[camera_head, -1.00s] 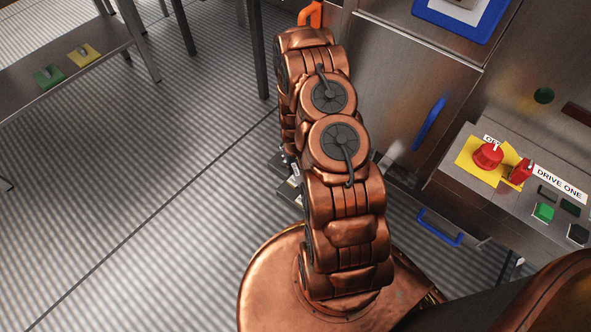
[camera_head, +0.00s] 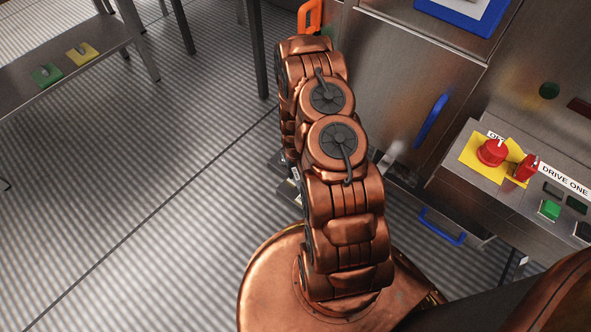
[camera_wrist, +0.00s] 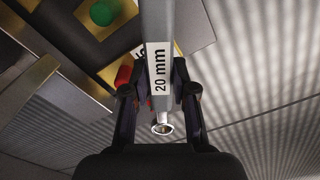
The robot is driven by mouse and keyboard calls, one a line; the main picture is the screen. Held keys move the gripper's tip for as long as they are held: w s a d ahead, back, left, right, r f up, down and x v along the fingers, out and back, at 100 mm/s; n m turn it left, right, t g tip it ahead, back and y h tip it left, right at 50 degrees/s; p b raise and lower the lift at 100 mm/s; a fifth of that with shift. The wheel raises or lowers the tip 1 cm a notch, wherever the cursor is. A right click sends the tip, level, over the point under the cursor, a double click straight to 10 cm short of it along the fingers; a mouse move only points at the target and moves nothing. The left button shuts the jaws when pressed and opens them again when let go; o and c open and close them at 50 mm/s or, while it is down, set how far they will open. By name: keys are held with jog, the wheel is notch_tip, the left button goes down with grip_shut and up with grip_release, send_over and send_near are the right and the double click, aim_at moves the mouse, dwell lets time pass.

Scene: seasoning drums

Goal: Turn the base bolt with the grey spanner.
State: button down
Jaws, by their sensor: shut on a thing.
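A shiny ring-shaped end (camera_wrist: 162,128) shows between the fingers, close to the palm. The spanner's far end is out of the picture. I cannot make out the base bolt in either view.
A panel with a red knob (camera_head: 492,152), a red switch (camera_head: 525,167) and a green button (camera_head: 549,209) stands at the right. A cabinet with a blue handle (camera_head: 431,121) is behind my arm. A steel bench (camera_head: 30,95) is at the upper left. Open ribbed floor lies left.

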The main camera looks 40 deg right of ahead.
jog(key=shift+f+b, duration=0.9)
jog(key=shift+f, duration=1.1)
jog(key=shift+w+a+r+m+p, duration=0.1)
jog(key=shift+w+a+m+p, duration=0.15)
jog(key=shift+a+m, duration=0.35)
jog(key=shift+w+a+m, duration=0.25)
jog(key=shift+a+m, duration=0.2)
jog(key=shift+m, duration=0.05)
jog(key=shift+w+a+m, duration=0.2)
jog(key=shift+a+m, duration=0.25)
jog(key=shift+m, duration=0.05)
jog(key=shift+p, duration=0.4)
jog(key=shift+w+r+p, duration=0.15)
jog(key=shift+r+p, duration=0.15)
jog(key=shift+r, duration=0.4)
jog(key=shift+r+p, duration=0.85)
jog(key=shift+r, duration=1.4)
